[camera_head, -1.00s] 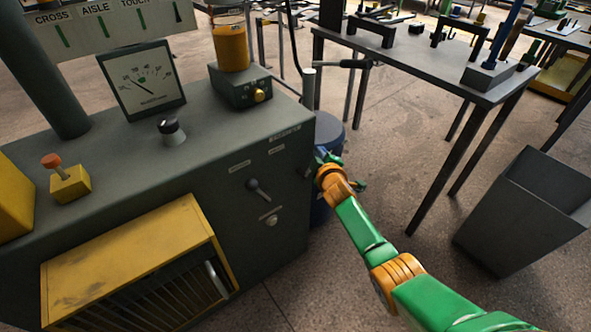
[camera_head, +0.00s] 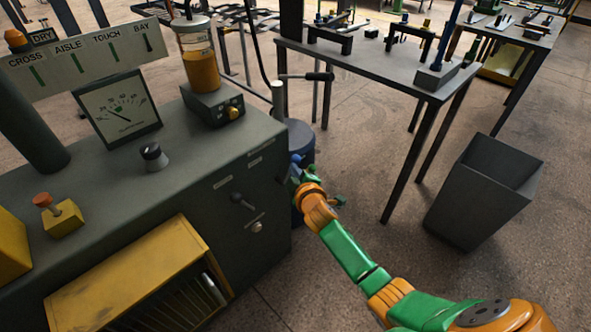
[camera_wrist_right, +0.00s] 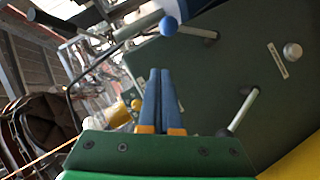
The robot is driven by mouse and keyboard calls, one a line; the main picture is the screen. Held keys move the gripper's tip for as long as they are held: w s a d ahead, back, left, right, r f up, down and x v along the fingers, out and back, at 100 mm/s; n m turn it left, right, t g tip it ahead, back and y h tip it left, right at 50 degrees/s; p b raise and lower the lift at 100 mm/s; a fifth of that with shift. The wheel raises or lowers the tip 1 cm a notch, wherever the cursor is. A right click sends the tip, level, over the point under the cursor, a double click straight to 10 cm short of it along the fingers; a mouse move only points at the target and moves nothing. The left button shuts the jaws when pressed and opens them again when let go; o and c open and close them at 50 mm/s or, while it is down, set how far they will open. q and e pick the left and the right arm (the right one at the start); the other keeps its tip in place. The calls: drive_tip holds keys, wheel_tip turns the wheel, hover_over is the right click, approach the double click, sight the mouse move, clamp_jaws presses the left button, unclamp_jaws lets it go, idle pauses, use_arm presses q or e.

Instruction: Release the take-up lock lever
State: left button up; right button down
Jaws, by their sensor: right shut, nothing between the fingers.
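My right gripper (camera_head: 293,178) is at the right end of the grey console's front (camera_head: 215,255). In the right wrist view its blue fingers (camera_wrist_right: 161,72) are shut and empty. Beyond their tips is a lever with a blue ball knob (camera_wrist_right: 168,26) and a metal rod, apart from the fingers in the picture; the blue knob (camera_head: 297,159) also shows in the head view. A second lever (camera_head: 241,201) sits further left on the panel; its bare rod (camera_wrist_right: 243,112) shows in the wrist view. The labels are too small to read, so I cannot tell which is the take-up lock lever.
A round metal button (camera_head: 256,227) is below the second lever. A yellow slatted box (camera_head: 125,280) juts from the console front. A blue drum (camera_head: 300,138) stands behind my gripper. A dark table (camera_head: 375,75) and grey bin (camera_head: 480,195) stand right, with open floor between.

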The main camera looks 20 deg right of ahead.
drive_tip(key=v, duration=0.4)
drive_tip(key=shift+d+p, duration=0.1)
drive_tip(key=shift+p, duration=0.25)
drive_tip(key=shift+w, duration=0.1)
